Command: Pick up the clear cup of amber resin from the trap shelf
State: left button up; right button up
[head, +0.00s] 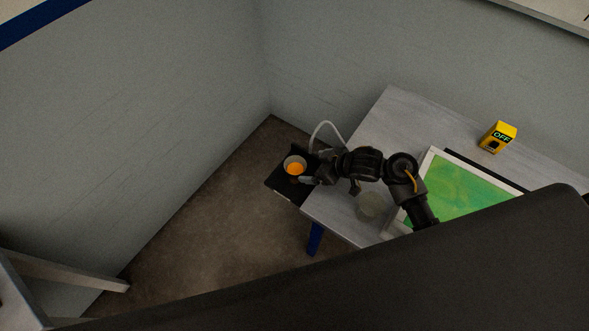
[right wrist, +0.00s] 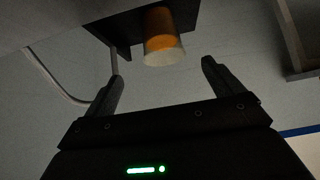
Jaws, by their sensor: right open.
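The clear cup of amber resin (head: 295,166) stands on the small dark trap shelf (head: 284,189) off the left end of the table. In the right wrist view the cup (right wrist: 162,38) shows with orange resin in it, beside the dark shelf plate (right wrist: 118,28). My right gripper (head: 308,168) is at the right side of the cup in the head view. In the right wrist view its fingers (right wrist: 161,75) are spread apart, with the cup ahead of the gap between them. I see no finger touching the cup. My left gripper is not in view.
A pale hose (head: 324,126) curves up behind the gripper. Grey walls stand behind; brown floor (head: 215,225) lies left.

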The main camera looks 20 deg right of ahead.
aim_at(288, 168)
jog(key=b+x, duration=0.1)
jog(key=x, duration=0.4)
jog(key=shift+a, duration=0.25)
jog(key=shift+x, duration=2.7)
jog(key=shift+s+d+f, duration=0.15)
jog(key=c, duration=1.1)
